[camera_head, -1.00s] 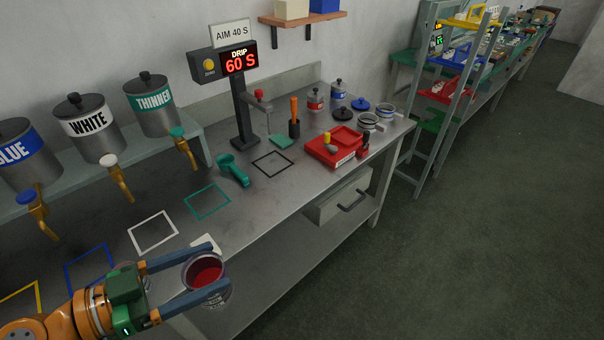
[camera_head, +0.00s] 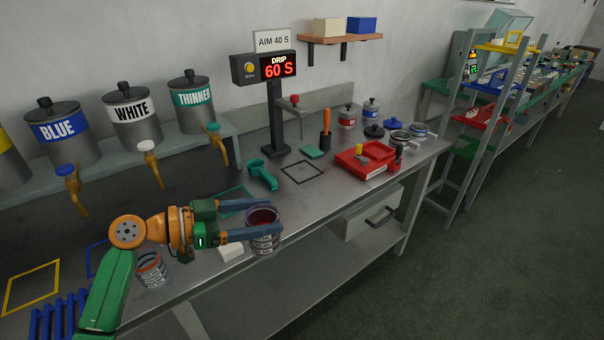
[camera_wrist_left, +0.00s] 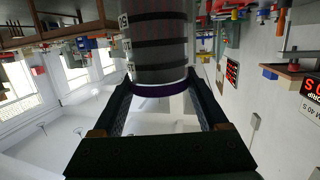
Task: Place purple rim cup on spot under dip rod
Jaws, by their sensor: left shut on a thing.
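My left gripper (camera_head: 246,230) is shut on the purple rim cup (camera_head: 265,240), a grey can with dark red contents. The cup is upright, near the front edge of the bench. In the left wrist view, the purple rim (camera_wrist_left: 158,89) shows between the fingers. The dip rod (camera_head: 299,124) hangs from an arm with a red knob on the drip timer stand (camera_head: 276,120), behind and to the right of the cup. A black square outline (camera_head: 302,172) on the bench in front of the stand is empty. My right gripper is not in view.
Another can (camera_head: 152,270) stands at left; a white block (camera_head: 231,250) lies beside the held cup.

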